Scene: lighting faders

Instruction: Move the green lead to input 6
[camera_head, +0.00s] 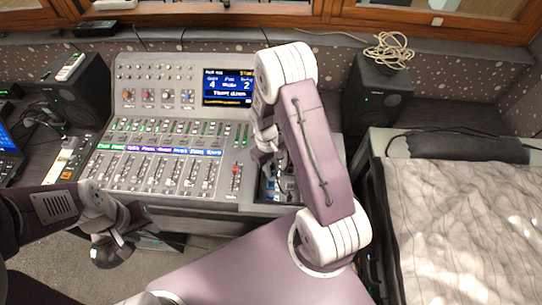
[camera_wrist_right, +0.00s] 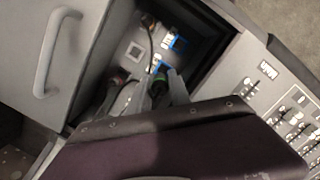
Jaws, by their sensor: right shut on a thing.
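The green lead's plug (camera_wrist_right: 157,86) sits between the fingers of my right gripper (camera_wrist_right: 154,92) in the right wrist view, and the gripper is shut on it. It is in front of a recessed patch panel (camera_wrist_right: 137,50) with blue-marked sockets. I cannot tell whether the plug is seated in a socket, and input numbers are not readable. A dark lead with a reddish plug (camera_wrist_right: 118,80) is beside the gripper. In the head view the patch bay (camera_head: 278,185) is partly hidden behind my right arm. My left gripper (camera_head: 122,246) hangs in front of the console; its fingers are unclear.
The mixing console (camera_head: 160,160) with faders and a lit screen (camera_head: 228,86) lies left of the patch bay. Speakers stand at left (camera_head: 80,85) and right (camera_head: 377,95). A grey panel with a handle (camera_wrist_right: 62,50) borders the recess. A quilted surface (camera_head: 465,215) is at right.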

